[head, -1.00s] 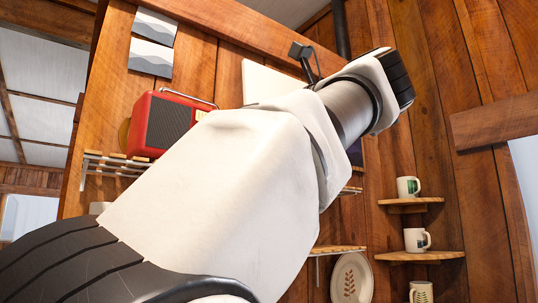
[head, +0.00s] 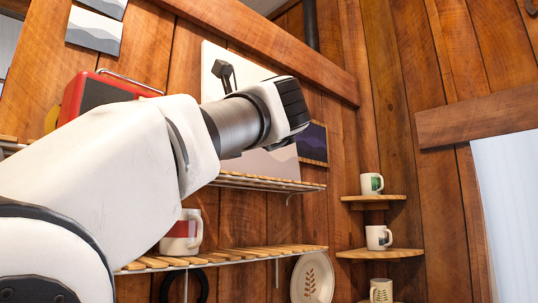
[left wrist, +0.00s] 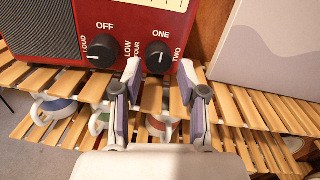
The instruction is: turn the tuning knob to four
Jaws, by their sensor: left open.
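A red radio (left wrist: 142,22) with a dark grille stands on a slatted wooden shelf. In the head view the radio (head: 72,98) is partly covered by my left arm. In the left wrist view its front has two black knobs. The left knob (left wrist: 99,54) has OFF, LOUD and LOW around it. The right knob (left wrist: 158,58) has ONE, TWO and FOUR around it; its setting is too small to read surely. My left gripper (left wrist: 160,72) is open, its fingertips on either side of the right knob in the picture. Contact cannot be told. The head view hides its fingers.
A pale picture panel (left wrist: 262,45) stands right of the radio. The slatted shelf (left wrist: 235,105) runs below it, and mugs (left wrist: 58,107) sit on a lower level. In the head view, corner shelves hold mugs (head: 372,183), and a plate (head: 312,278) stands lower down.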

